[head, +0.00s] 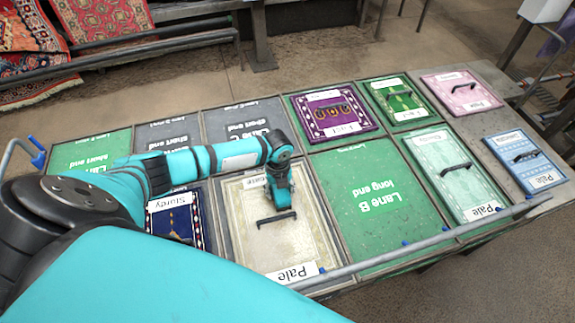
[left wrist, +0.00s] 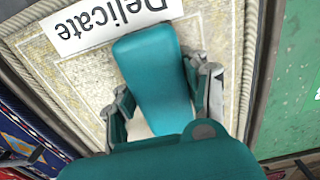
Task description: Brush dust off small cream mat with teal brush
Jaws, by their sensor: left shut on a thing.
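The small cream mat (head: 240,240) lies on the table in the head view, with a patterned border, a "Pale" label at its near edge and a partly covered label at its far edge. It also fills much of the left wrist view (left wrist: 85,85), where its label reads "Delicate". My left gripper (head: 278,183) is over the mat's upper part. It is shut on the teal brush (left wrist: 150,72), whose body hides what is beneath, so contact with the mat cannot be told. A black handle (head: 277,218) shows just below the gripper. The mat looks blotchy. My right gripper is not in view.
A navy mat (head: 172,220) lies left of the cream mat and a bare green "Lane B" panel (head: 365,200) lies right. Purple (head: 335,110), green, pink (head: 460,92), mint and blue mats lie farther off. A metal rail (head: 410,248) runs along the near edge.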

